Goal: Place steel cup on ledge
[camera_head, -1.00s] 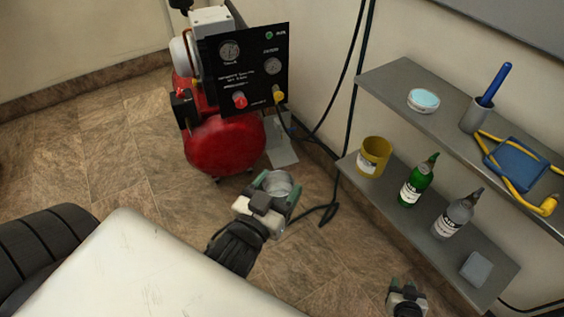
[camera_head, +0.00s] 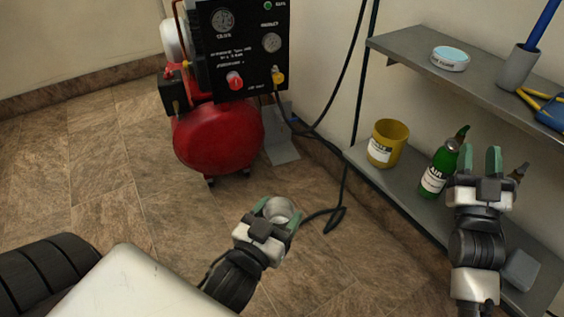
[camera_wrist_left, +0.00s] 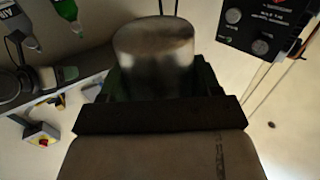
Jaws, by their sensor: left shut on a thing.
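The steel cup (camera_head: 280,209) is silver and round, held above the floor left of the shelves. My left gripper (camera_head: 277,211) is shut on it, with a green finger on either side. In the left wrist view the cup (camera_wrist_left: 153,45) stands up between the fingers, its lower part hidden by them. The grey shelf unit on the right has a lower ledge (camera_head: 408,213) and an upper ledge (camera_head: 400,42). My right gripper (camera_head: 480,161) is open and empty in front of the lower ledge, partly covering the bottles.
A yellow cup (camera_head: 387,143) and a green bottle (camera_head: 436,172) stand on the lower ledge, with a grey block (camera_head: 520,270) near its front end. A round tin (camera_head: 450,59) and a grey holder (camera_head: 517,68) are on the upper one. A red compressor (camera_head: 218,138) stands at the back.

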